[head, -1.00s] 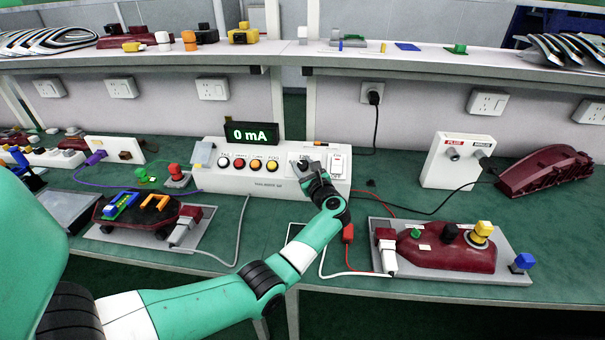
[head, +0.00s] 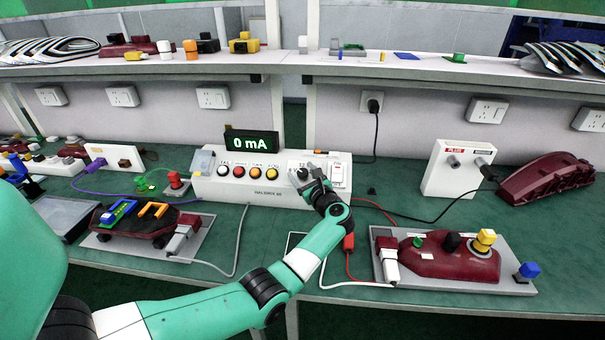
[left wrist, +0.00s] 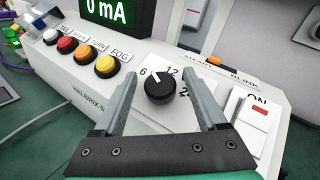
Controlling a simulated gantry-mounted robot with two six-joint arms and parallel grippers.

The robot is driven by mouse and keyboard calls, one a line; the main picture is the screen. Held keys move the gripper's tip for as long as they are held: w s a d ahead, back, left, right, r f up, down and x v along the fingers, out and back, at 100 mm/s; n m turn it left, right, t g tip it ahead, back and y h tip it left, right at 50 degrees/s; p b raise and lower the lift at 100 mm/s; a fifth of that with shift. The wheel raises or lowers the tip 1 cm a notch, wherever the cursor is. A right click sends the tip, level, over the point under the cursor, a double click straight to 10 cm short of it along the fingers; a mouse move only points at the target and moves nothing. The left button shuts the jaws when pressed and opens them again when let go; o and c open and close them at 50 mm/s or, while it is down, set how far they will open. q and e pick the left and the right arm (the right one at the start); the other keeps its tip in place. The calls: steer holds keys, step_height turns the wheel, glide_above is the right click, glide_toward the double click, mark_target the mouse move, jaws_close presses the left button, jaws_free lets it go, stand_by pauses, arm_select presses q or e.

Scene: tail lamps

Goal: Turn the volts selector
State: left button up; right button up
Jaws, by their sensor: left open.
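The volts selector (left wrist: 160,88) is a round black knob on the front panel of the white test box (head: 225,188), with the marks 6 and 12 beside it. Its white pointer line points up and left, between 6 and 12. In the head view the knob is mostly hidden behind the gripper. My left gripper (head: 308,178) is open. In the left wrist view its two grey fingers (left wrist: 160,95) stand either side of the knob, with a gap on both sides. My right gripper is not in view.
A display (head: 251,142) on the box reads 0 mA. Several coloured buttons (left wrist: 83,53) lie left of the knob, and an ON switch (left wrist: 257,110) lies right. A board with a red lamp (head: 450,262) sits at the right front, with cables between.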

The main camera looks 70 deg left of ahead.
arm_select(q)
steer(key=w+d+p, duration=0.1)
steer(key=d+p, duration=0.2)
steer(key=d, duration=0.8)
steer(key=shift+w+d+r+p, duration=0.15)
steer(key=shift+d+r+p, duration=0.1)
steer(key=shift+r+p, duration=0.15)
steer(key=shift+r, duration=0.1)
